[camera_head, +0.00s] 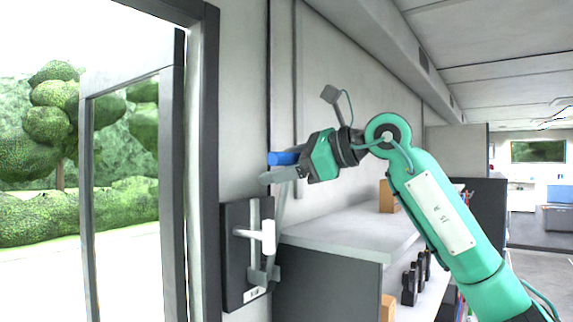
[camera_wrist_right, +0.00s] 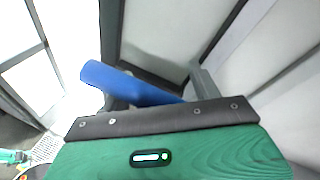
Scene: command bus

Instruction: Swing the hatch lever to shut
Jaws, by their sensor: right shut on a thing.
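The hatch lever has a blue grip (camera_head: 281,158) at the upper end of a grey arm (camera_head: 281,205). The arm rises, slightly tilted, from a dark wall plate (camera_head: 233,285) with a white T-shaped fitting (camera_head: 267,237). My right gripper (camera_head: 275,170) comes in from the right and is shut on the blue grip, with a grey finger below it. In the right wrist view the blue grip (camera_wrist_right: 125,84) crosses slantwise in front of the dark gripper edge; its right end and the fingertips are partly hidden. My left gripper is not in view.
A grey-framed glass door (camera_head: 170,200) stands at the left. A grey-topped counter (camera_head: 345,232) juts out right of the plate, below my right arm, with black items (camera_head: 410,285) on a lower shelf. A walkway opens at the far right.

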